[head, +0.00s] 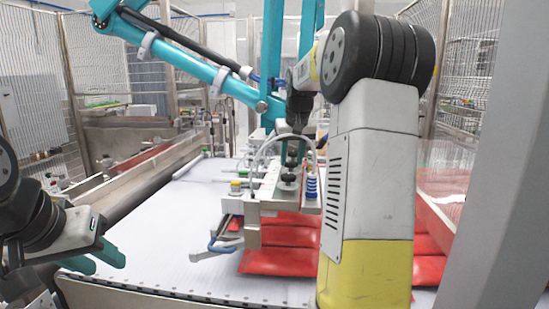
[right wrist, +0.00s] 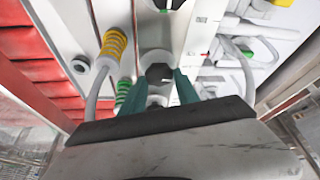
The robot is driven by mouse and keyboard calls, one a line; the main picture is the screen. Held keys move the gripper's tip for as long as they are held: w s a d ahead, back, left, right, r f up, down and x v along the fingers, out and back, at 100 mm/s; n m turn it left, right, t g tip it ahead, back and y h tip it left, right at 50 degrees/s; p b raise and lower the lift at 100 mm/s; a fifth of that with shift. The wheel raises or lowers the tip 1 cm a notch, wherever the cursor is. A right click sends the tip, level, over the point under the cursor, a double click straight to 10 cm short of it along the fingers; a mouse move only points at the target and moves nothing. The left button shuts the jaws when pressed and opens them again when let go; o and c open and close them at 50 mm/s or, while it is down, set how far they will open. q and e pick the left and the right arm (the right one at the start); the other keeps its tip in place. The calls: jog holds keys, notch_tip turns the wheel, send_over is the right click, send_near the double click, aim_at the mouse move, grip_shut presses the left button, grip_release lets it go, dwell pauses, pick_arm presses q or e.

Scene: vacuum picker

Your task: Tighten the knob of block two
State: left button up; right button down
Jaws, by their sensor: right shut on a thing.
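In the right wrist view, a dark knob (right wrist: 159,73) sits on a pale metal bar (right wrist: 205,30) between the two teal fingers of my right gripper (right wrist: 158,88), which are shut on it. In the head view my right gripper (head: 293,152) points down over the picker's metal block. A black knob (head: 289,179) shows just below it; I cannot tell if it is the held one. No label shows which block is number two. My left gripper (head: 98,258) is open and empty at the lower left, away from the picker.
Red packs (head: 280,262) lie under and beside the picker on the white conveyor (head: 150,235). Blue fittings (head: 312,186) and looped hoses stand close to my right gripper. A yellow coil (right wrist: 113,46) and a green coil (right wrist: 123,90) are left of the knob. Mesh fencing (head: 95,60) encloses the cell.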

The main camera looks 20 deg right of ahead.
aim_at(280, 172)
jog(key=m, duration=0.1)
jog(key=m+h, duration=0.1)
jog(key=m, duration=0.1)
jog(key=shift+a+m+h, duration=0.2)
jog(key=shift+m+h, duration=0.1)
jog(key=m, duration=0.2)
jog(key=m+g+h, duration=0.1)
jog(key=m, duration=0.1)
jog(key=shift+w+a+m+g, duration=0.1)
jog(key=shift+w+m+g, duration=0.05)
jog(key=shift+m+g, duration=0.15)
jog(key=m+g+h, duration=0.1)
jog(key=m, duration=0.2)
jog(key=shift+w+m, duration=0.1)
jog(key=shift+m, duration=0.2)
jog(key=m+g, duration=0.1)
jog(key=m, duration=0.3)
jog(key=shift+g, duration=0.4)
jog(key=shift+m, duration=0.3)
jog(key=c, duration=0.9)
grip_release()
jog(key=shift+r, duration=0.1)
jog(key=v, duration=0.7)
jog(key=shift+a+r, duration=0.25)
